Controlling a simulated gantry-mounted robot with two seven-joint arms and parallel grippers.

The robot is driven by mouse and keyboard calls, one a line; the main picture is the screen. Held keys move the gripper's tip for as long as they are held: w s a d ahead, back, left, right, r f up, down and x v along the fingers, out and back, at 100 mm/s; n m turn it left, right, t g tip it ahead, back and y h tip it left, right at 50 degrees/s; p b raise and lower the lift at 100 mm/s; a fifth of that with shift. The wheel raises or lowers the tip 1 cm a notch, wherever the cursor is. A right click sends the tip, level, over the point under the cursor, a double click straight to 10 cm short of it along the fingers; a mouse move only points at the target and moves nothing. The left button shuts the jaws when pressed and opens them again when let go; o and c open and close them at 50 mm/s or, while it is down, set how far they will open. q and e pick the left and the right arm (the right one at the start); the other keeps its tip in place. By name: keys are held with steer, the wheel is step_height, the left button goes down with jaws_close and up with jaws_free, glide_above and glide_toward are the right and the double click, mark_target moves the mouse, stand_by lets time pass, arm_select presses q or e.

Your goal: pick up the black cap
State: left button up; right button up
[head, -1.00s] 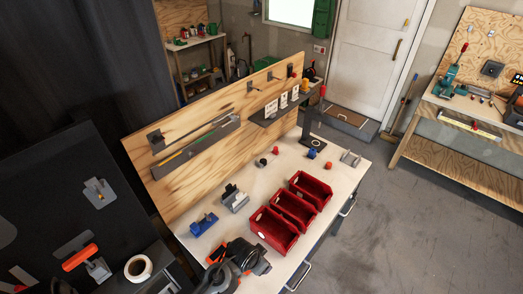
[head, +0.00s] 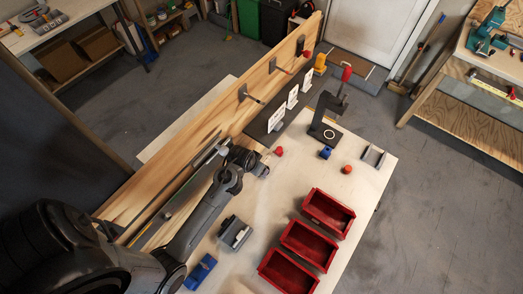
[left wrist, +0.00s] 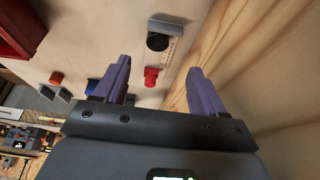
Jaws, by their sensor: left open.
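A red cap (left wrist: 151,77) appears between the fingers in that view, apart from both. In the head view my left gripper (head: 262,170) is over the back of the bench beside the wooden board, and the black cap is hidden there. My right gripper is not in view.
Red bins (head: 328,212) line the bench front. A grey block (head: 235,232), a red cap (head: 279,151), a blue cap (head: 325,153), an orange cap (head: 347,169) and a black stand (head: 325,130) are on the bench. The upright wooden board (head: 215,120) runs close behind my gripper.

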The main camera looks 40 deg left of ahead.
arm_select(q)
steer(key=x, duration=0.5)
steer(key=shift+d, duration=0.15)
steer(key=shift+x, duration=2.95)
steer(key=shift+w, duration=0.1)
steer(key=c, duration=1.2)
steer(key=shift+o, duration=0.2)
steer(key=shift+r, duration=0.15)
